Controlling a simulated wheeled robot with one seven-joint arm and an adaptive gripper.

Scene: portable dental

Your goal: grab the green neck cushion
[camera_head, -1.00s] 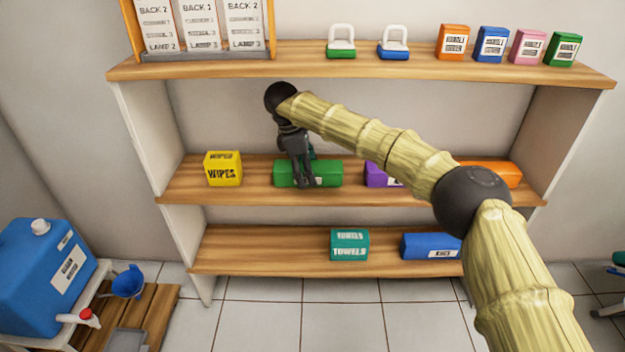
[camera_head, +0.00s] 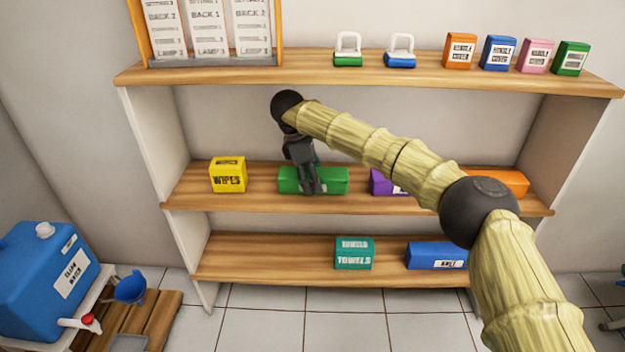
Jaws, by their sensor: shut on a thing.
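The green neck cushion (camera_head: 334,181) is a long green block on the middle shelf, between the yellow wipes box and a purple block. My gripper (camera_head: 309,186) reaches down from above and is shut on the cushion near its middle. The fingers cover part of its front face and label. The cushion appears to be at shelf level; I cannot tell whether it touches the board.
The middle shelf (camera_head: 245,201) also holds the yellow wipes box (camera_head: 228,176), a purple block (camera_head: 381,184) and an orange block (camera_head: 508,182), both partly behind my arm. The upper shelf board (camera_head: 300,72) runs close above. Teal towels (camera_head: 354,254) and a blue block (camera_head: 436,256) sit below.

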